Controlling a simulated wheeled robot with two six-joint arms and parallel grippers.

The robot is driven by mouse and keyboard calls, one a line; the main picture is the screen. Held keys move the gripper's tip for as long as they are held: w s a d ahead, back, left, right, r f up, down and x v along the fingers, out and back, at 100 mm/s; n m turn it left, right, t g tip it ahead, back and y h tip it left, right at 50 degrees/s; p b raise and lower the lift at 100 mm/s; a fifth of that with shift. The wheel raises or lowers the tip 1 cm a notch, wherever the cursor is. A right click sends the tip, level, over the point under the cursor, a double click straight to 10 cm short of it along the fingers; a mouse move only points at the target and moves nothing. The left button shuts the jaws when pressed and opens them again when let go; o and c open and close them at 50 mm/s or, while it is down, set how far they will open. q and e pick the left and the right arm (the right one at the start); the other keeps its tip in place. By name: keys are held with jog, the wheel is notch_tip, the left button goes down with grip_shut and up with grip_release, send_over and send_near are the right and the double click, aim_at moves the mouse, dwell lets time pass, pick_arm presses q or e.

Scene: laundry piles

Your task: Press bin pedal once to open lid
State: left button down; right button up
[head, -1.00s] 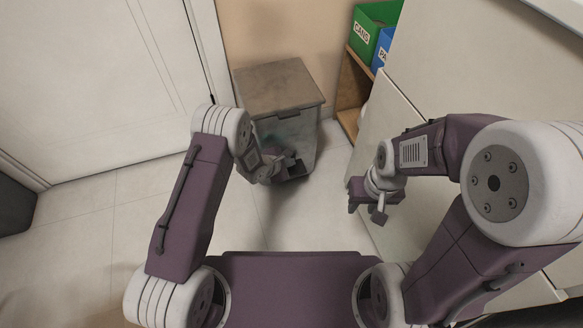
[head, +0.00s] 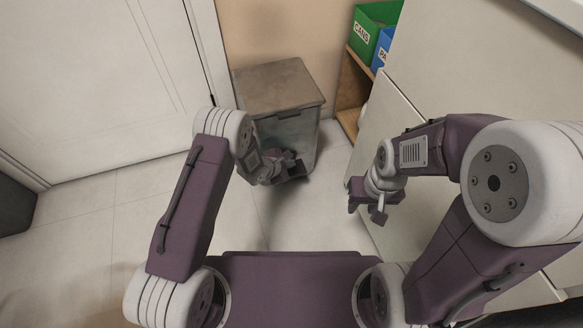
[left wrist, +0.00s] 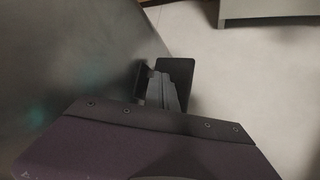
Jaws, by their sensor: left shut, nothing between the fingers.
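The grey bin (head: 298,128) stands on the floor against the wall, and its flat lid (head: 279,86) is down. My left gripper (head: 297,167) is low at the bin's front, shut and empty. In the left wrist view, its narrow grey fingers (left wrist: 162,92) point down along the bin's dark side (left wrist: 75,60). A flat black piece (left wrist: 181,72) that looks like the pedal shows beside the fingertips. I cannot tell whether they touch it. In the head view, my left gripper covers the pedal area. My right gripper (head: 372,208) hangs beside the cabinet, away from the bin; its jaw gap is unclear.
A white door (head: 90,80) is at the left. A wooden shelf (head: 350,95) with a green box (head: 374,32) and a blue box (head: 382,50) stands right of the bin. A pale cabinet (head: 450,75) is at the right. The tiled floor (head: 295,220) before the bin is clear.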

pick_arm(q)
jog(key=shift+f+b, duration=0.45)
jog(key=shift+f, duration=0.6)
dwell(0.9)
jog(key=shift+r, duration=0.15)
jog(key=shift+r+p, duration=1.25)
jog(key=shift+p, duration=0.2)
notch_tip(320, 180, up, 6)
jog(key=p, duration=0.6)
